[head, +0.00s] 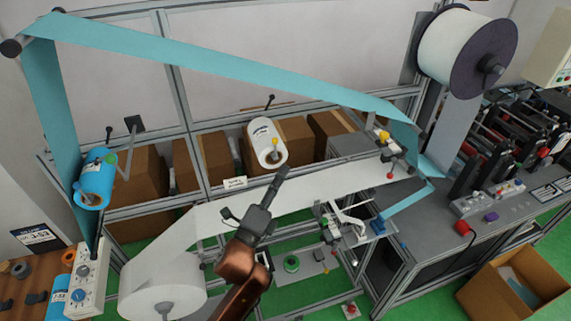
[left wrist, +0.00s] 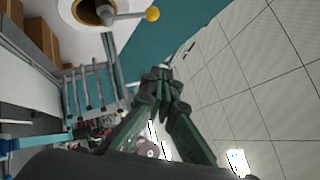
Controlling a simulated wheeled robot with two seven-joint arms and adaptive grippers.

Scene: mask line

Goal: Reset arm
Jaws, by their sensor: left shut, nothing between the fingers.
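My left gripper (head: 277,181) reaches up from the bottom middle of the head view, in front of the white material web. Its fingers are shut with nothing between them. In the left wrist view the green fingers (left wrist: 162,80) meet at their tips, with open space behind them. My left arm shows orange-brown below the gripper in the head view. My right gripper is in neither view.
The white web (head: 330,187) runs from a large white roll (head: 160,285) across the machine. A blue web (head: 200,55) spans overhead. A white roll (head: 267,142) with a yellow-knobbed handle hangs behind the gripper. An open cardboard box (head: 545,285) stands at lower right.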

